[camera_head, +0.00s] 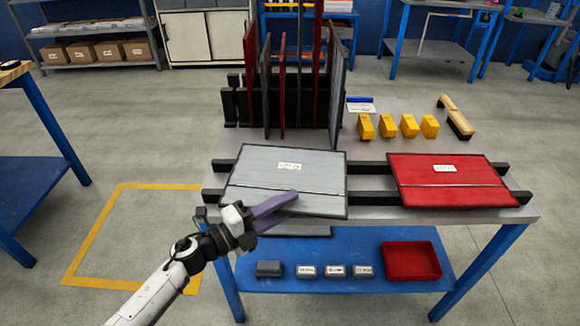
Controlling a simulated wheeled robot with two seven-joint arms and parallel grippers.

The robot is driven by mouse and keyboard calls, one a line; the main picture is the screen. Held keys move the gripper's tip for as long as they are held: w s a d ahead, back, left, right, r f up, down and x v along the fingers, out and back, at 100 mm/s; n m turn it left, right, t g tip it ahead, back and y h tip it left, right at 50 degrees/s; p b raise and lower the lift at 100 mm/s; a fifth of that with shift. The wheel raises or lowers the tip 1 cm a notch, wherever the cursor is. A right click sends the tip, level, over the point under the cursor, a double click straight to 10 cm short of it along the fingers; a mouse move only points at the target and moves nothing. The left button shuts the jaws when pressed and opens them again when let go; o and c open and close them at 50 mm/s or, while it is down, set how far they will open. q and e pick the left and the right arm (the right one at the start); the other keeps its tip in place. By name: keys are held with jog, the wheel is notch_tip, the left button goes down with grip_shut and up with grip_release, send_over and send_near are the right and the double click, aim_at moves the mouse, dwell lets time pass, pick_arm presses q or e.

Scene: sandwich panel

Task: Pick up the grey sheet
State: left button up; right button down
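The grey sheet (310,170) lies flat on two dark rails at the left of the table top and bears a small white label. My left gripper (296,197), with purple fingers, reaches in from the front left. Its fingers overlap the sheet's front edge in the picture. The two fingers show close together at the tips. I cannot tell whether they touch the sheet or are closed on its edge. My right gripper is not in view.
A red sheet (447,190) lies right of the grey one. Upright panels stand in a dark rack (238,105) behind. Several yellow blocks (388,126) and a wooden-handled tool (455,118) sit at the back right. A red tray (411,262) stands on the blue lower shelf.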

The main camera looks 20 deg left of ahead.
pick_arm(q)
jog(key=shift+r, duration=0.1)
grip_shut()
